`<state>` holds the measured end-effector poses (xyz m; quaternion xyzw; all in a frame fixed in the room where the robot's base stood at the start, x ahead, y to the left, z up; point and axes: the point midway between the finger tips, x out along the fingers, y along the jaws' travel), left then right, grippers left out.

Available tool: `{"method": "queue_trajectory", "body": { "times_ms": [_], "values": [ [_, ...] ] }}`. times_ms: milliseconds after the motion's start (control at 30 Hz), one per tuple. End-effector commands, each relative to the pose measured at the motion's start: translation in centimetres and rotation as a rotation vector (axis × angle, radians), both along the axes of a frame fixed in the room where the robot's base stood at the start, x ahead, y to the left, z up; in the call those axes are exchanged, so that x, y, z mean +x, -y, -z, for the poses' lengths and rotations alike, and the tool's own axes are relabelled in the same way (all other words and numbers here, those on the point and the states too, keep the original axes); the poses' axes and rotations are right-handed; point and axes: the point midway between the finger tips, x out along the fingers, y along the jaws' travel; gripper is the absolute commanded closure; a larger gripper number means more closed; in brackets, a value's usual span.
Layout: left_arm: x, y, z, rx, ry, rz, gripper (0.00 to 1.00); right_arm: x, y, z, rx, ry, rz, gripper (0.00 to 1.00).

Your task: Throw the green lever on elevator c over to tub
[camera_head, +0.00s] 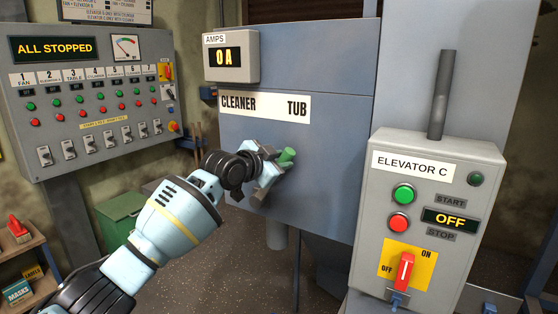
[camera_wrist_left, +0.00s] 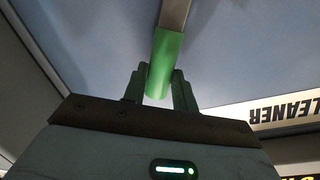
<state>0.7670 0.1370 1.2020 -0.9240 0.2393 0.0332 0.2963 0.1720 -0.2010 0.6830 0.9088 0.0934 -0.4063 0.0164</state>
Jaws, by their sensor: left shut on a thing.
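The green lever's grip (camera_head: 287,157) shows at the front of the blue-grey housing (camera_head: 330,190), below the white sign (camera_head: 265,106) that reads CLEANER on the left and TUB on the right. My left gripper (camera_head: 272,170) is at the lever, under the TUB side of the sign. In the left wrist view the green grip (camera_wrist_left: 163,68) sits between the two fingers of my left gripper (camera_wrist_left: 160,88), which are shut on it. A grey metal bar runs up from the grip. The lever's pivot is hidden in the head view. My right gripper is not in view.
The Elevator C box (camera_head: 430,215) stands at the right, its display reading OFF and its red switch (camera_head: 403,271) below. An amps meter (camera_head: 231,57) reads 0 A. A control panel (camera_head: 95,95) at the left reads ALL STOPPED. A green bin (camera_head: 120,217) stands on the floor.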

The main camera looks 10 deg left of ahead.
Motion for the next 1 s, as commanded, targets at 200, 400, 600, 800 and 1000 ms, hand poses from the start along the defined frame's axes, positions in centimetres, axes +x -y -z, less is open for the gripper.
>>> {"method": "queue_trajectory", "body": {
  "times_ms": [200, 400, 600, 800, 1000],
  "values": [
    [-0.1, 0.3, 0.3, 0.005, -0.004, 0.004, 0.55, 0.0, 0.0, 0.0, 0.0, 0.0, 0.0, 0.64],
    [0.0, 0.2, 0.2, 0.003, -0.003, 0.003, 0.51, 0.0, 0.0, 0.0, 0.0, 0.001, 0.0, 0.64],
    [-0.2, 0.0, 0.1, 0.003, -0.003, 0.003, 0.51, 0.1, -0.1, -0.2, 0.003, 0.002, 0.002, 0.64],
    [-1.8, -0.8, -0.4, 0.004, 0.001, 0.002, 0.51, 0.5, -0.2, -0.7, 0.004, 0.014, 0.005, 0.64],
    [-4.1, -1.9, -0.9, 0.004, 0.0, 0.003, 0.51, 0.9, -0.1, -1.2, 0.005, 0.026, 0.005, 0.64]
  ]
}}
